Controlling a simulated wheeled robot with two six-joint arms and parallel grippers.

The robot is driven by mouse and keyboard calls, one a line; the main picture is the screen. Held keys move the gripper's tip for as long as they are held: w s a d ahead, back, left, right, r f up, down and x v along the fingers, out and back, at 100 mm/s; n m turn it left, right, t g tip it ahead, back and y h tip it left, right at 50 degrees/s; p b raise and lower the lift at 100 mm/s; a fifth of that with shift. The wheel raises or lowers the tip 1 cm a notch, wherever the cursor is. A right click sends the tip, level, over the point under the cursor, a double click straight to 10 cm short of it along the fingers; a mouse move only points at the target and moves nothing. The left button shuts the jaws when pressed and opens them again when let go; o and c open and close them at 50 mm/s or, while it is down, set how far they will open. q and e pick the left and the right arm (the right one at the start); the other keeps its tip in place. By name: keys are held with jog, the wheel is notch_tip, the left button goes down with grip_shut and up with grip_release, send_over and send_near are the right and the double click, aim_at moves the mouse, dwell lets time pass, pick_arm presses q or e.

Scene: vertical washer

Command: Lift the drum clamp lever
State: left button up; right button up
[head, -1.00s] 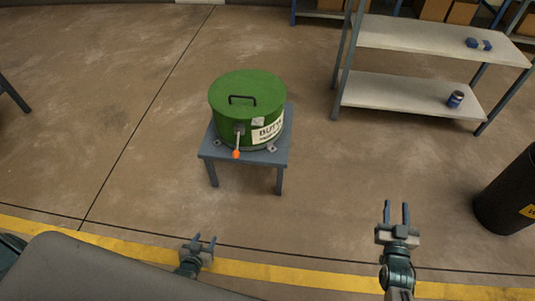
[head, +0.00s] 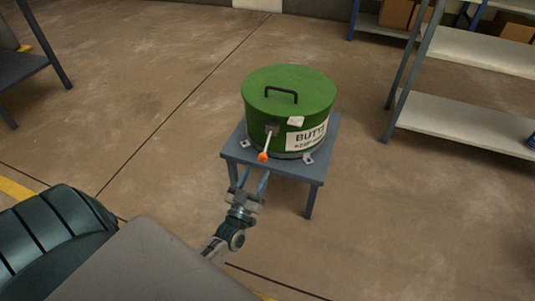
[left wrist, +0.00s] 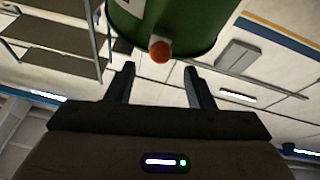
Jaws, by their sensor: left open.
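A green drum (head: 288,105) with a black handle on its lid and a white label stands on a small grey table (head: 285,168). The clamp lever (head: 266,143) hangs down the drum's front, with an orange knob at its lower end. My left gripper (head: 254,178) is open and empty, just below and in front of the knob. In the left wrist view the orange knob (left wrist: 160,50) lies beyond the two open fingers (left wrist: 159,85), roughly between them and apart from them. The drum's side (left wrist: 195,25) shows behind it. My right gripper is out of view.
A shelf rack (head: 470,115) stands at the right, and a dark table (head: 30,65) is at the left edge. The floor around the small table is clear. Metal brackets (head: 308,158) sit at the drum's base.

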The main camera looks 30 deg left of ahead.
aim_at(263, 156)
pick_arm(q)
jog(key=b+x, duration=0.1)
jog(key=x, duration=0.7)
jog(key=shift+w, duration=0.2)
grip_shut()
